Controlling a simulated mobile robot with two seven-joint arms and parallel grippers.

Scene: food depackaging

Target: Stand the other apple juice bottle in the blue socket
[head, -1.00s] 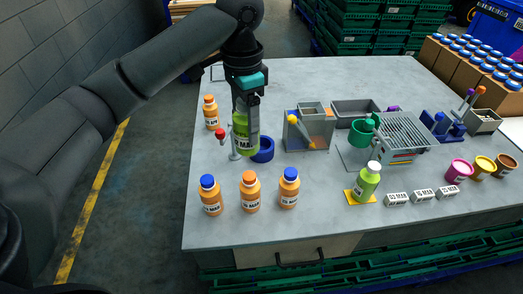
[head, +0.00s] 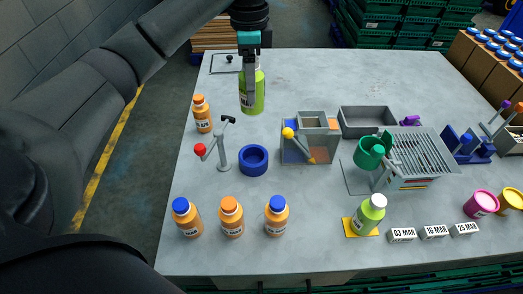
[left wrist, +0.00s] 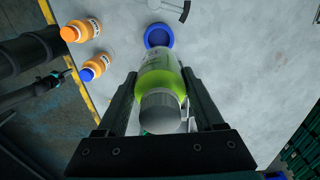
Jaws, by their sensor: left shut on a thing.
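My left gripper (head: 250,75) is shut on a green apple juice bottle (head: 253,97), held roughly upright behind the blue socket (head: 253,154) in the head view. I cannot tell its exact height over the table. The left wrist view shows the bottle (left wrist: 158,82) between both fingers, its pale cap towards the camera. The blue ring socket (left wrist: 158,36) lies beyond the bottle's far end there, and no bottle stands in it. Another green bottle with a white cap (head: 369,212) stands on a yellow pad (head: 352,228).
A stand with a red knob (head: 200,150) is just left of the socket. An orange bottle (head: 202,117) stands behind it, and several more (head: 232,220) stand in front. A grey box fixture (head: 311,140) is to the right. The table's back middle is clear.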

